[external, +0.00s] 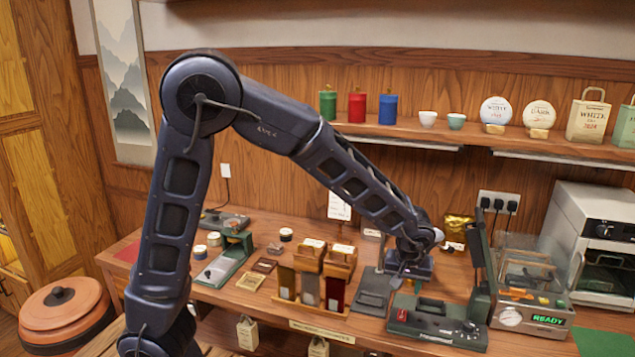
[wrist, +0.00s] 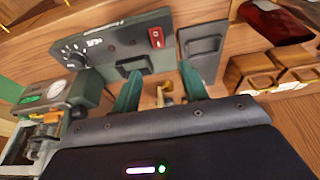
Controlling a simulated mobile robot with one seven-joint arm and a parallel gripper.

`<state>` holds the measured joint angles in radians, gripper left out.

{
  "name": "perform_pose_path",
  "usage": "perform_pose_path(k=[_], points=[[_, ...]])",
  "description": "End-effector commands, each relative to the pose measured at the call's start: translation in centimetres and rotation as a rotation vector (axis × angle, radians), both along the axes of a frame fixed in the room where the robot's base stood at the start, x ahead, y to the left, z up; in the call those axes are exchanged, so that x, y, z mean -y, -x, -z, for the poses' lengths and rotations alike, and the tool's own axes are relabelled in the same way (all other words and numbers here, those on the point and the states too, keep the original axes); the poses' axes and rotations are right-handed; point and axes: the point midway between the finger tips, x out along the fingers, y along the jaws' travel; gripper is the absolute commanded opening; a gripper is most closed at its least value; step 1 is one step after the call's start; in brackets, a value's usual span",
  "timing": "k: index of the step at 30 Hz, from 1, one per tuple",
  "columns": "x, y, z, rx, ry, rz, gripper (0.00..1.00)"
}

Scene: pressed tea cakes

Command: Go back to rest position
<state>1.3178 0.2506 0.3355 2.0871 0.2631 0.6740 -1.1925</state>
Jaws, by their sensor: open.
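My gripper (external: 408,280) is at the end of my bent arm, low over the workbench (external: 240,298), just behind the green machine (external: 435,322) with a dial and a red switch. In the wrist view, the two green fingers of my gripper (wrist: 160,86) stand apart with no item clearly held between them. A small brass-coloured part shows past the fingers, and I cannot tell what it is. The green machine's panel (wrist: 105,48) lies just beyond the fingers, its red switch at its right end.
A wooden rack (external: 310,300) with coloured packets stands left of my gripper. A sealer (external: 530,318) reading READY and a white oven (external: 595,245) stand to the right. A shelf (external: 460,137) with canisters, cups and tea cakes runs along the wall behind. A grey plate (external: 372,293) lies beside the machine.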

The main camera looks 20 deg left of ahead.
Motion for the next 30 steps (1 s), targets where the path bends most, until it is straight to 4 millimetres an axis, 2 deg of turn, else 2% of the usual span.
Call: perform_pose_path(k=[5, 9, 16, 23, 30], points=[[-3.6, -1.8, -2.1, -0.015, 0.015, -0.015, 0.44], [-8.3, -3.5, -4.4, -0.032, 0.028, -0.024, 0.44], [-16.3, -4.8, -7.9, -0.047, 0.051, -0.028, 0.44], [-23.9, -4.7, -10.9, -0.046, 0.073, -0.029, 0.44], [-31.1, -2.9, -13.5, -0.028, 0.088, -0.025, 0.44]])
